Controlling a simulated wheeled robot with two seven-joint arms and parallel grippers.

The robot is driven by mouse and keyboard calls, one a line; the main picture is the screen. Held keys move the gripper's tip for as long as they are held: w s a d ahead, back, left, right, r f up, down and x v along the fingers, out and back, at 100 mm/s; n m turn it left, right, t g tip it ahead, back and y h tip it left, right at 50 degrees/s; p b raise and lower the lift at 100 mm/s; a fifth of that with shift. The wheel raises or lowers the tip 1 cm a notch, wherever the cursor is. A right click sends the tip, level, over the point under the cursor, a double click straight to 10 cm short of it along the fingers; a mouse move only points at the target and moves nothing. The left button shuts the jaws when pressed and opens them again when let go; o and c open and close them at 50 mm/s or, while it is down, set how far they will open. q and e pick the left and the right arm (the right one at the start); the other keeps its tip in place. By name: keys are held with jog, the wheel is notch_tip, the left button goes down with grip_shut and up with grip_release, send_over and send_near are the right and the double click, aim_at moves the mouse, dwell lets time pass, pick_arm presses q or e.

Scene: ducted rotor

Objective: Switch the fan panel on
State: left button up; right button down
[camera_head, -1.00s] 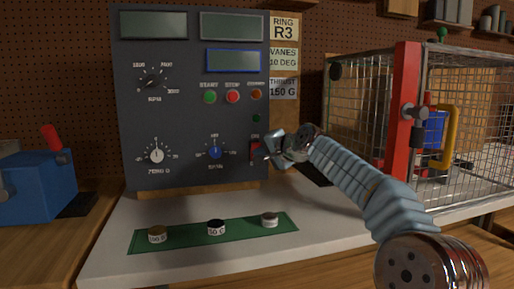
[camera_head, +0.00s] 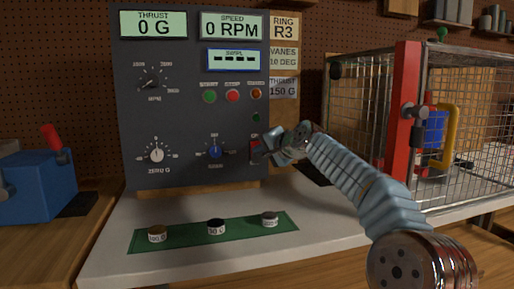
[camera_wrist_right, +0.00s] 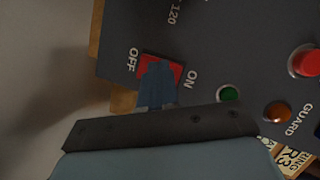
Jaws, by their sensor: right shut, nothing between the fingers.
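The dark fan panel (camera_head: 190,115) stands upright at the back of the bench. Its displays are lit: thrust (camera_head: 153,25) reads 0 G, speed (camera_head: 231,26) reads 0 RPM, and a third display (camera_head: 234,60) shows dashes. The red power switch (camera_head: 255,150) is at the panel's lower right. In the right wrist view the switch (camera_wrist_right: 177,72) lies between OFF and ON labels, partly hidden by my fingers. My right gripper (camera_head: 268,150) is shut and empty, at the switch; I cannot tell whether it touches. My left gripper is not in view.
A wire-mesh cage (camera_head: 465,130) with a red post (camera_head: 402,110) stands to the right. Three small weights sit on a green mat (camera_head: 187,234) in front of the panel. A blue box with a red lever (camera_head: 35,185) is at the left.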

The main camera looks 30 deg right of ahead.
jog(key=shift+s+f, duration=0.1)
jog(key=shift+s+a+f+b, duration=0.2)
jog(key=shift+s+f+b, duration=0.1)
jog(key=shift+s+b, duration=0.45)
jog(key=s+b, duration=0.1)
jog(key=s+f+b, duration=0.1)
jog(key=s, duration=0.1)
jog(key=s+a+f+b, duration=0.1)
jog(key=b, duration=0.1)
jog(key=shift+s, duration=0.15)
dwell(0.7)
